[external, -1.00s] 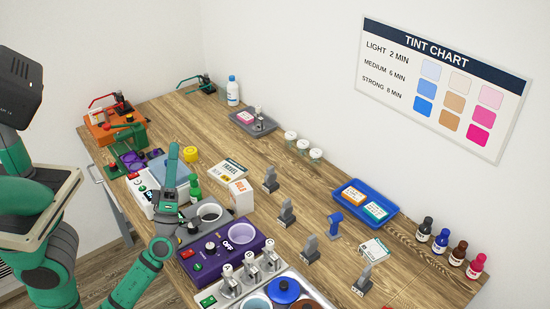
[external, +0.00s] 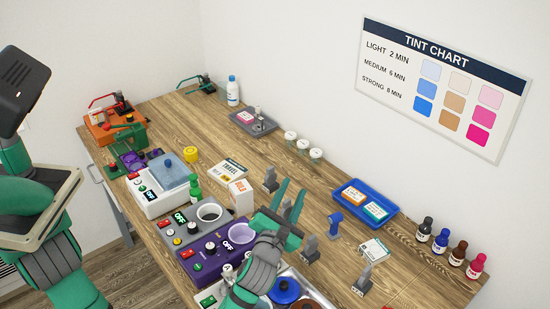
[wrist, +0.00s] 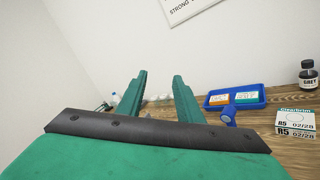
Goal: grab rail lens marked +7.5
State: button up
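My gripper (external: 291,189) is open and empty above the right part of the bench, with its fingers pointing away from my base. In the wrist view its two green fingers (wrist: 159,84) stand apart with nothing held between them. Small grey upright pieces stand in a row on the bench: one at the back (external: 270,179), one near the middle (external: 310,249) and one at the front (external: 364,280). Another (external: 287,211) is partly hidden behind my fingers. Their labels are too small to read, so I cannot tell which piece is marked +7.5.
A blue upright piece (external: 335,223) stands right of my gripper.

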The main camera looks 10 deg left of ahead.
jog(key=s+d+f+n+g+h, duration=0.15)
jog(key=s+d+f+g, duration=0.25)
jog(key=s+d+f, duration=0.4)
jog(key=g+h, duration=0.2)
jog(key=g, duration=0.2)
send_near(364, 273)
jog(key=w, duration=0.1)
jog(key=shift+n, duration=0.25)
jog(key=x, duration=0.4)
jog(key=shift+w+d+f, duration=0.1)
jog(key=shift+d+f, duration=0.05)
jog(key=shift+d, duration=0.25)
jog(key=shift+h, duration=0.25)
jog(key=shift+f+x, duration=0.1)
jog(key=shift+x, duration=1.45)
jog(key=shift+f+x, duration=0.15)
jog(key=shift+x, duration=1.4)
jog(key=shift+a, duration=0.1)
grip_shut()
